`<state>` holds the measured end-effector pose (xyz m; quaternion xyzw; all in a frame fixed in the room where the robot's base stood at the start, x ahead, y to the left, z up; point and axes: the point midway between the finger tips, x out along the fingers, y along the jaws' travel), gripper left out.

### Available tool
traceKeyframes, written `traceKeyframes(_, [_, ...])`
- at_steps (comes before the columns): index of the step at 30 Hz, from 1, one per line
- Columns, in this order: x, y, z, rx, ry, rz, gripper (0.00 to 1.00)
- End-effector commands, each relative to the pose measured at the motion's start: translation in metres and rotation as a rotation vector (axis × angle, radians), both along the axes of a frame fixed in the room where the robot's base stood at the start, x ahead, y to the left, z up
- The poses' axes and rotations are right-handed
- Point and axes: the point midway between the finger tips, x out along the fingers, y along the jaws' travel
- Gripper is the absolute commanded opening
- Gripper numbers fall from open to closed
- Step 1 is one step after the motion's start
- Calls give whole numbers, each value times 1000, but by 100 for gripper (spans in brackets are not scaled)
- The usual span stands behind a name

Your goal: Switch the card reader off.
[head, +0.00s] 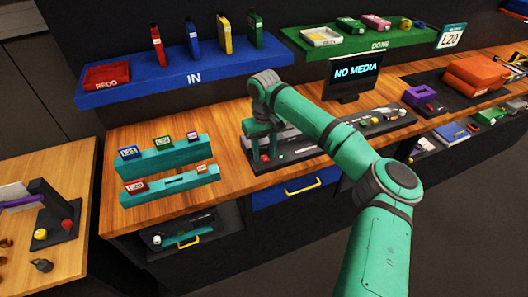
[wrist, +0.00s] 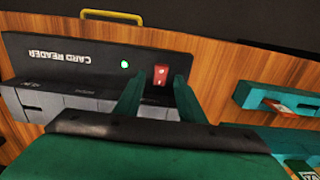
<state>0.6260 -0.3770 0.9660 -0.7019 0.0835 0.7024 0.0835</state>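The card reader (wrist: 70,62) is a dark base with a grey slotted block, upside down in the wrist view. It carries a lit green lamp (wrist: 125,64) and a small red rocker switch (wrist: 161,74). My gripper (wrist: 158,86) is open and empty. Its green fingers point at the switch, which shows between the fingertips; I cannot tell whether either finger touches it.
A monitor (head: 356,74) reading "NO MEDIA" stands behind the reader. Teal card racks (head: 168,159) stand on the wooden bench left of my gripper. A blue IN shelf (head: 150,87) and a green DONE shelf (head: 350,48) are above. A drawer with a yellow handle (head: 302,187) is below.

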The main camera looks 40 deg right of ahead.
Motion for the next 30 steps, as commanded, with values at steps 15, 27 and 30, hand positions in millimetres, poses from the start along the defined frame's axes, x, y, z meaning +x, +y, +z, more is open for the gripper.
traceKeyframes(15, [0, 0, -1, 0, -1, 1, 0])
traceKeyframes(27, [-4, 4, -4, -25, -133, 5, 0])
traceKeyframes(30, [-6, 5, -3, -37, -184, 6, 0])
